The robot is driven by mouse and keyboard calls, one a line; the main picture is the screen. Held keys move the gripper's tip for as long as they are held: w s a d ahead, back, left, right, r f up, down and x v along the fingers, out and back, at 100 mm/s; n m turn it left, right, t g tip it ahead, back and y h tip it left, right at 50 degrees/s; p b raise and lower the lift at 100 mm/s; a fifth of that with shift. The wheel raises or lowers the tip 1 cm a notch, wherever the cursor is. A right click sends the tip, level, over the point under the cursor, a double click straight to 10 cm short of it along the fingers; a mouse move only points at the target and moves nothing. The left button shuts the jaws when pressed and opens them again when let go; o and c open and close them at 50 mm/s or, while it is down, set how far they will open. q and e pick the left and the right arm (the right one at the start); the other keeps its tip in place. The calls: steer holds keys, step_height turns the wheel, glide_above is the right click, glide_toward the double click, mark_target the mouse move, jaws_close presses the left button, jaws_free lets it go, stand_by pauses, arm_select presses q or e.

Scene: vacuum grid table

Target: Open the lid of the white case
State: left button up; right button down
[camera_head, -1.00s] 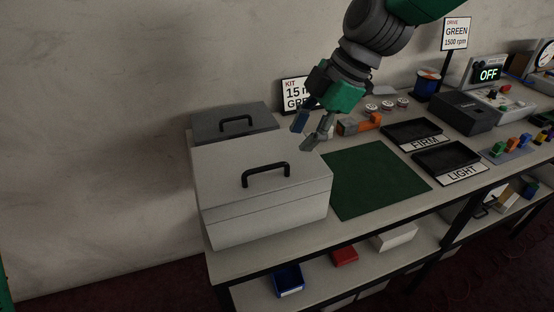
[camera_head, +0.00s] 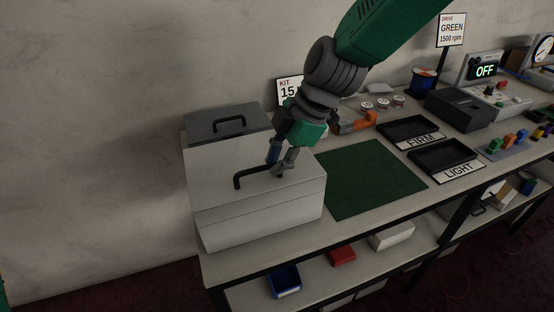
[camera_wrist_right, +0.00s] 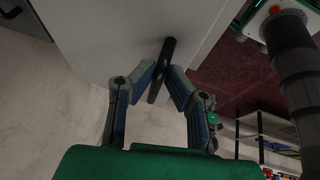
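The white case (camera_head: 222,226) stands at the left end of the table with its lid (camera_head: 215,165) down. A seam runs along its front below the lid. The black handle (camera_head: 240,179) is on top of the lid. My right gripper (camera_head: 277,166) is at the right part of this handle, its fingers drawn close together. In the right wrist view the handle (camera_wrist_right: 167,50) passes between the fingertips of my right gripper (camera_wrist_right: 165,70), which appear shut on it. Part of the handle is hidden behind the fingers. My left gripper is not in view.
A grey case (camera_head: 205,125) with its own handle stands right behind the white case. A green mat (camera_head: 370,180) lies clear on its right. Beyond are black trays (camera_head: 445,158) and a dark box (camera_head: 463,110). A wall rises behind the table.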

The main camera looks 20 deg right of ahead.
mark_target(261, 167)
steer(key=shift+s+a+r, duration=0.1)
steer(key=shift+a, duration=0.5)
steer(key=shift+s+a+r, duration=0.1)
steer(key=shift+a, duration=0.45)
steer(key=shift+w+a, duration=0.1)
steer(key=shift+a, duration=0.55)
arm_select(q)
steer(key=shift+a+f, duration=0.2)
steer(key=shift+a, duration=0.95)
arm_select(e)
steer(key=shift+d, duration=0.15)
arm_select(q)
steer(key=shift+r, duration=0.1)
arm_select(e)
steer(key=shift+w, duration=0.1)
